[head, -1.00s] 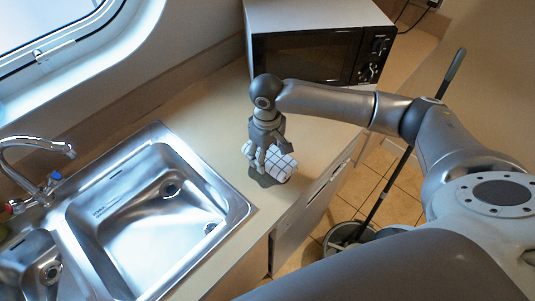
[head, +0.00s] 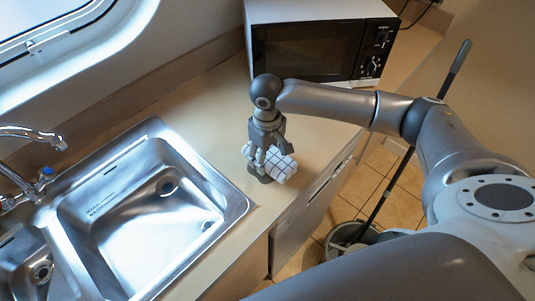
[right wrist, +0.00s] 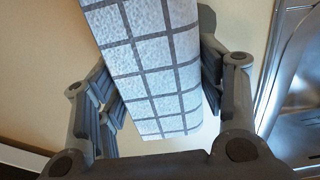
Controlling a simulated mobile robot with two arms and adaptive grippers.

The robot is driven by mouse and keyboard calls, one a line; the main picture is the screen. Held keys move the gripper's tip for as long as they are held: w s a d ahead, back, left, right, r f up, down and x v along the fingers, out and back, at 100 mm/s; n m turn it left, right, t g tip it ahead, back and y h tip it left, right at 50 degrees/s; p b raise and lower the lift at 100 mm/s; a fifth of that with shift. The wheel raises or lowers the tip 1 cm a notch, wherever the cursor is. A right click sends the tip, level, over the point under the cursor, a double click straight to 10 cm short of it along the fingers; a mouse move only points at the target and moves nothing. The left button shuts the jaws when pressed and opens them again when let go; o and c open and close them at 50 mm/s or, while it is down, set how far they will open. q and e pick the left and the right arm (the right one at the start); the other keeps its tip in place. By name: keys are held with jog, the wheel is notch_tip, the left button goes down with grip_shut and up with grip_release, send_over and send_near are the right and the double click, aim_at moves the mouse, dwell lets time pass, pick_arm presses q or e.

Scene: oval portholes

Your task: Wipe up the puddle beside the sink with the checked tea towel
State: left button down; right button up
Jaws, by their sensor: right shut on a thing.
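The white checked tea towel (head: 283,167), dark-lined and bundled into a thick roll, is in my right gripper (head: 262,160), low over the counter beside the sink's right edge. In the right wrist view the towel (right wrist: 150,70) fills the space between the fingers of the gripper (right wrist: 160,95), which is shut on it. I cannot tell whether the towel touches the counter. A small dark patch (head: 259,178) shows under the gripper; I cannot tell whether it is puddle or shadow. The steel sink (head: 228,200) is at left; its rim also shows in the right wrist view (right wrist: 278,60). My left gripper is not in view.
A microwave (head: 310,50) stands on the counter (head: 205,105) behind the gripper. A tap (head: 30,133) rises at the sink's far left. A bucket (head: 340,238) with a long handle leaning out is on the tiled floor. Counter between sink and microwave is clear.

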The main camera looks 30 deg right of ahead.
jog(key=shift+f, duration=0.1)
jog(key=shift+f, duration=0.45)
jog(key=shift+d, duration=0.1)
